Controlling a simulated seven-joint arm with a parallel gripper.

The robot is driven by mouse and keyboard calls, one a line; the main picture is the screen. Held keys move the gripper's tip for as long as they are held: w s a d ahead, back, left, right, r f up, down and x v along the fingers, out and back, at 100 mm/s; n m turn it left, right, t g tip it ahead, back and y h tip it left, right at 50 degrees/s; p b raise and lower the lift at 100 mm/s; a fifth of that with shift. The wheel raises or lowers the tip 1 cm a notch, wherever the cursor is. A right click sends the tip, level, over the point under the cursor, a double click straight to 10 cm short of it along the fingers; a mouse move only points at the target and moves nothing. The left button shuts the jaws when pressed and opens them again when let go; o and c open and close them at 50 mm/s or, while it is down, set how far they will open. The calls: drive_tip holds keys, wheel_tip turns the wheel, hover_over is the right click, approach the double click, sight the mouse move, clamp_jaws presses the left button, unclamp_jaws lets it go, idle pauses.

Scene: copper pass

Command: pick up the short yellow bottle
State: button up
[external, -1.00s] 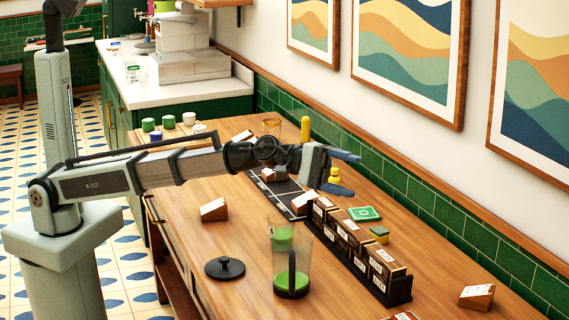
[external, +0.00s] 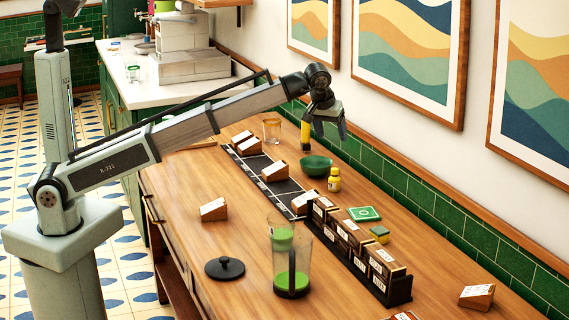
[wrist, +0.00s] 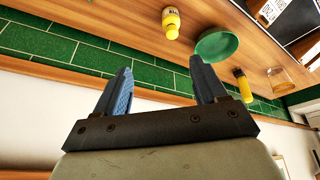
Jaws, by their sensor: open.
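The short yellow bottle (external: 334,181) stands upright on the wooden counter near the tiled wall, just right of a green bowl. It also shows at the top of the wrist view (wrist: 171,22), beyond the fingers and apart from them. My gripper (external: 330,130) is raised above the back of the counter, up and slightly left of the bottle. In the wrist view its two blue fingers (wrist: 160,66) are spread with nothing between them. A taller yellow bottle (external: 306,136) with a dark base stands beside my gripper in the external view.
The green bowl (external: 316,165) is close beside the short bottle. A glass (external: 272,130) stands farther back. A black rack with labelled boxes (external: 351,235), a green coaster (external: 364,213) and a blender jug (external: 291,262) are nearer. The green tiled wall (external: 400,187) runs close behind.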

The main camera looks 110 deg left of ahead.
drive_tip(key=s+a, duration=0.2)
approach(334, 170)
drive_tip(key=shift+g, duration=0.4)
drive_tip(key=x, duration=0.6)
drive_tip(key=shift+f, duration=0.45)
drive_tip(key=shift+w+a+x, duration=0.15)
drive_tip(key=shift+x, duration=1.15)
drive_tip(key=shift+w+a+x, duration=0.1)
drive_tip(key=shift+w+x, duration=0.05)
drive_tip(key=shift+x, duration=1.2)
drive_tip(key=shift+r, duration=0.2)
drive_tip(key=c, duration=1.2)
drive_tip(key=shift+r, duration=0.15)
